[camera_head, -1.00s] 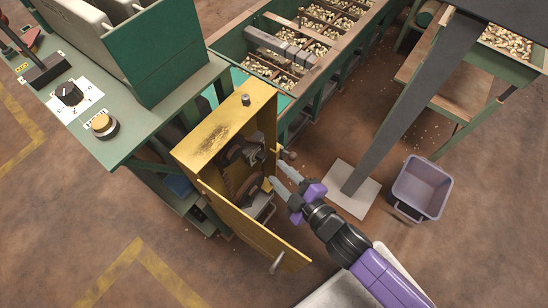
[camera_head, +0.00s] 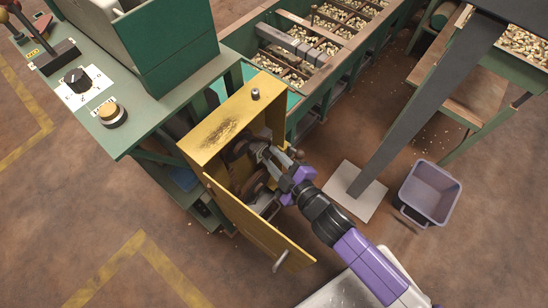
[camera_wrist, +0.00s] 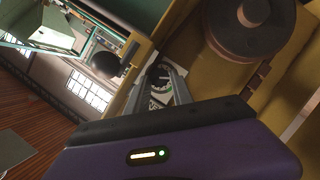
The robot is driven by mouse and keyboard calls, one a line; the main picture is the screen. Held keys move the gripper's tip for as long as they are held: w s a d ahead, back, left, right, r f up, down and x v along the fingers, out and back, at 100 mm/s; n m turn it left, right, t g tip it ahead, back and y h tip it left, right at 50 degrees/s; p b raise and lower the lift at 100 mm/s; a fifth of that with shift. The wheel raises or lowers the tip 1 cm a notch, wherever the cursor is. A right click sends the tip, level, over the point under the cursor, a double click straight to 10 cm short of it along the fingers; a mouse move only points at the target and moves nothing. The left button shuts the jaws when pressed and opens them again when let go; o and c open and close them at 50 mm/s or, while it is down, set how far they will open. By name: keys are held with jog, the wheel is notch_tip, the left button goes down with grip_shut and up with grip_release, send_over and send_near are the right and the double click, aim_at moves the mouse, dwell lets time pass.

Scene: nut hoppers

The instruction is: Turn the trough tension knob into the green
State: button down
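The yellow box (camera_head: 215,137) under the green bench stands with its door (camera_head: 255,230) swung open. My gripper (camera_head: 266,155) reaches into the box opening from the right. In the wrist view its two fingers (camera_wrist: 163,92) are apart. A small dark round dial or knob (camera_wrist: 159,74) with pale marks shows between and just beyond the fingertips; I cannot tell whether they touch it. No green zone on it can be made out. A large brown wheel (camera_wrist: 240,30) sits inside the box. In the head view my gripper hides part of the interior.
A dark ball (camera_wrist: 106,64) is left of the fingers, close to the box edge. A grey post (camera_head: 420,110) and a purple bin (camera_head: 430,190) stand right of my arm.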

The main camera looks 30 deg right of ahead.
jog(key=shift+r+y+p, duration=0.3)
jog(key=shift+p, duration=1)
jog(key=shift+f+m+g+p, duration=0.2)
jog(key=shift+m+g+p, duration=0.1)
jog(key=shift+m+p, duration=0.2)
jog(key=c, duration=1.4)
grip_release()
jog(key=shift+s, duration=0.1)
jog(key=shift+p+v, duration=0.55)
jog(key=shift+v, duration=3.3)
